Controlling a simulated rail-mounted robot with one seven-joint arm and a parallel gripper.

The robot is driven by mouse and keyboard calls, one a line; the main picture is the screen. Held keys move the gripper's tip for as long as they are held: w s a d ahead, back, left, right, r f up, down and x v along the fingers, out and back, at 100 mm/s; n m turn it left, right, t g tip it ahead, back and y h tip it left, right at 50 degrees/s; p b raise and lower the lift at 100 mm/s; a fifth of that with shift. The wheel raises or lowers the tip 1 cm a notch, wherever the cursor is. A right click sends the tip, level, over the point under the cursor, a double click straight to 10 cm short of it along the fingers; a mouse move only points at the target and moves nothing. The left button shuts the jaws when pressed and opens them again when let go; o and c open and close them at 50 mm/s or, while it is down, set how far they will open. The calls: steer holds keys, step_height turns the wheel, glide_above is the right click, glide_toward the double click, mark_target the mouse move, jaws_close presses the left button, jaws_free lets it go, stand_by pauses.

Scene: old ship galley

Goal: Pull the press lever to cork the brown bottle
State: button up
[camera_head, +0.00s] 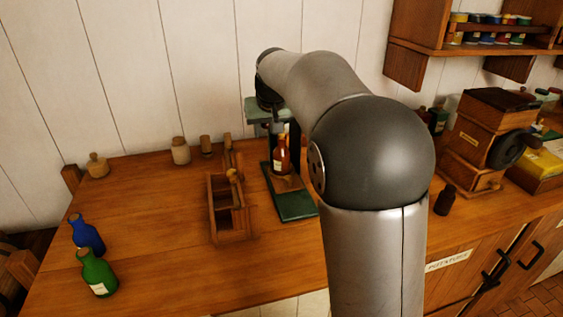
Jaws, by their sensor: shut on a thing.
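The brown bottle (281,158) with a pale label stands upright in the press, on a small wooden block above the press's green base (297,207). The press's pale green top (256,112) is above the bottle. My arm bends over the press from the right. The dark end of my arm, with my gripper (269,100), is at the press's top. My gripper is shut on the press lever, though its fingertips and the lever are mostly hidden by my arm and the press. The bottle's mouth and any cork in it are too dark and small to make out.
A wooden compartment box (229,220) stands left of the press. A blue bottle (88,234) and a green bottle (97,272) stand at the front left. A small dark bottle (445,200) and a wooden grinder-like box (487,135) are on the right. The left counter middle is clear.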

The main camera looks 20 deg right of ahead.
steer(key=shift+s+f, duration=0.1)
steer(key=shift+f, duration=0.35)
steer(key=shift+s+f+b, duration=0.1)
steer(key=shift+f+b, duration=0.6)
steer(key=shift+f, duration=0.15)
steer(key=shift+c, duration=0.2)
steer(key=shift+r, duration=0.1)
steer(key=shift+w+r+p, duration=0.25)
steer(key=shift+r+p, duration=0.55)
steer(key=shift+r, duration=0.05)
steer(key=shift+w+r+p, duration=0.2)
steer(key=shift+r+p, duration=0.6)
